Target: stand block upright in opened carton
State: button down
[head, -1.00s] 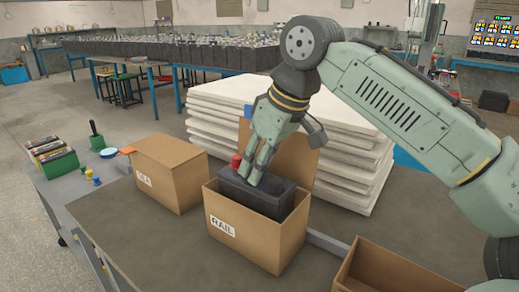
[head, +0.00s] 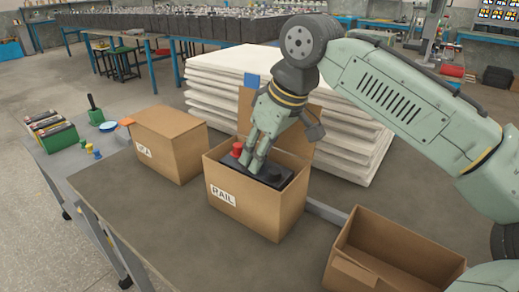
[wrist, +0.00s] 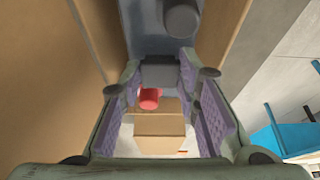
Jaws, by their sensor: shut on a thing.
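The block (head: 262,184) is a dark battery-like body with a red terminal (head: 237,149) and a black one on top. It is inside the opened carton (head: 250,209), marked RAIL, with only its upper part showing near the rim. It looks upright, but its bottom is hidden, so I cannot tell whether it touches the carton floor. My gripper (head: 254,160) points down and is shut on the top of the block between the terminals. In the wrist view the block (wrist: 160,45) shows between carton walls, with the red terminal by the fingers.
A closed carton (head: 172,145) stands to the left and an open, empty-looking carton (head: 385,250) to the front right. White stacked slabs (head: 225,80) stand behind. A raised flap of the opened carton is beside my gripper. The table's front left is clear.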

jog(key=shift+f, duration=0.1)
jog(key=c, duration=1.2)
grip_release()
jog(key=shift+f, duration=0.1)
jog(key=shift+r, duration=0.65)
jog(key=v, duration=1.2)
